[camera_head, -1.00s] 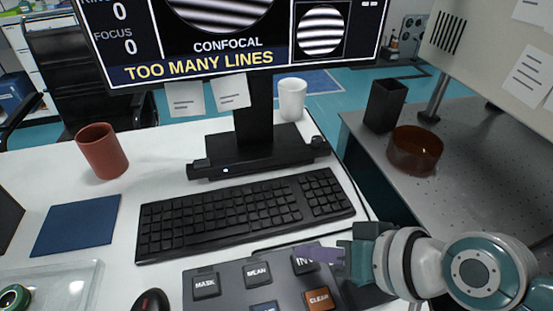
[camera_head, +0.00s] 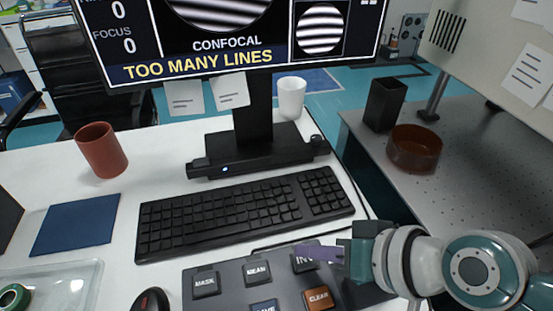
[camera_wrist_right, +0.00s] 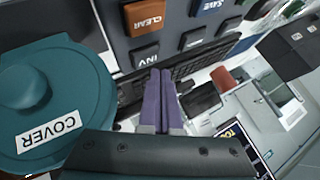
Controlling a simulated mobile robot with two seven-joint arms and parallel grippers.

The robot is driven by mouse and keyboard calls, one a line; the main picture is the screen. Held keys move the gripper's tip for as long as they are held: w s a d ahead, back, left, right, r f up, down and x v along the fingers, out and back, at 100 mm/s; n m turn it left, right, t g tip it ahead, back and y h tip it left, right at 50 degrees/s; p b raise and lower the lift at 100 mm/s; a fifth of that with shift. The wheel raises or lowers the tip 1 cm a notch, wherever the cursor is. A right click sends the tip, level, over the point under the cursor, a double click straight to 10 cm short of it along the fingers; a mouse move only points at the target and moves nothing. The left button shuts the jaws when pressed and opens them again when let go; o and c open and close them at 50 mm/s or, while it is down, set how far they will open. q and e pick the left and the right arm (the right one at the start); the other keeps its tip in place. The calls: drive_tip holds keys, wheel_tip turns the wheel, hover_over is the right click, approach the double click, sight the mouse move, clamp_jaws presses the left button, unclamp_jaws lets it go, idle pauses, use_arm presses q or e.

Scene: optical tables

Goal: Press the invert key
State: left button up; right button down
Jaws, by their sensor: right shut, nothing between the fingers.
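The invert key (camera_head: 304,263), dark and marked "INV", sits at the upper right of the grey keypad (camera_head: 232,297). It also shows in the right wrist view (camera_wrist_right: 146,56). My right gripper (camera_head: 296,251) is shut and empty, its purple fingers pointing left across the key's top edge and hiding part of it. In the right wrist view the closed fingertips (camera_wrist_right: 160,72) appear beside the key's lower right edge. I cannot tell whether they touch it. My left gripper is not in view.
The orange CLEAR key (camera_head: 319,298) is just below the invert key; MEAN (camera_head: 257,272) and MASK (camera_head: 206,284) are to its left. A black keyboard (camera_head: 245,215) lies behind the keypad. The monitor reads "TOO MANY LINES". A teal round object labelled COVER (camera_wrist_right: 50,100) is near my right wrist.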

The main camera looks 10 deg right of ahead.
drive_tip(key=shift+f, duration=0.1)
drive_tip(key=shift+f+b, duration=0.35)
drive_tip(key=shift+f, duration=0.05)
